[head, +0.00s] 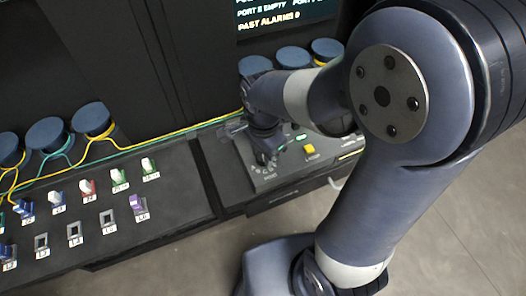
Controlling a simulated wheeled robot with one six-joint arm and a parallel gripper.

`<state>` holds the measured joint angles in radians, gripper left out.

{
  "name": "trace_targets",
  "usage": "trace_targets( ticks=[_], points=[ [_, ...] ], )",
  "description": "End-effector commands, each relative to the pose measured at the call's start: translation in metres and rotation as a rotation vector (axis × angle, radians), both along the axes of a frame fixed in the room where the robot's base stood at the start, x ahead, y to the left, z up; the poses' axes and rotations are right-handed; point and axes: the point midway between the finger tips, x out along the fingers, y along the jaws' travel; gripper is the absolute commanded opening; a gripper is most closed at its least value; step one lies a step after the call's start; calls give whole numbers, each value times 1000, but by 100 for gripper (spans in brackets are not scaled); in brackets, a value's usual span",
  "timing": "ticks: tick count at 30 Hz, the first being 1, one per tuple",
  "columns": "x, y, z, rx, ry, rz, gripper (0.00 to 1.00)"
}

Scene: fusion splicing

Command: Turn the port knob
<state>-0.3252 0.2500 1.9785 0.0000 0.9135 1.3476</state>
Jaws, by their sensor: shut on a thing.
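My gripper (266,150) is over the left part of a grey control panel (283,180), fingers pointing down. It is shut on the port knob, which is mostly hidden by the fingers and wrist. A dial scale and a small label show on the panel just below the fingers. How far the knob is turned cannot be told. A yellow button (309,149) and a small lit green indicator (301,137) sit to the right of the gripper.
A dark board (180,215) at left carries several coloured connectors and empty square sockets. Yellow and green cables (160,144) run from blue round spools (93,118) toward the panel. A screen (285,12) reading "PAST ALARMS 0" is at the top. Grey floor is clear at lower right.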

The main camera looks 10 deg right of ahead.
Motion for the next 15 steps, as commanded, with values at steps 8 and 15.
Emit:
trace_targets(
  ticks=[8,15],
  points=[
    [0,0,0,1,-1,-8,8],
    [0,0,0,1,-1,-7,38]
  ],
)
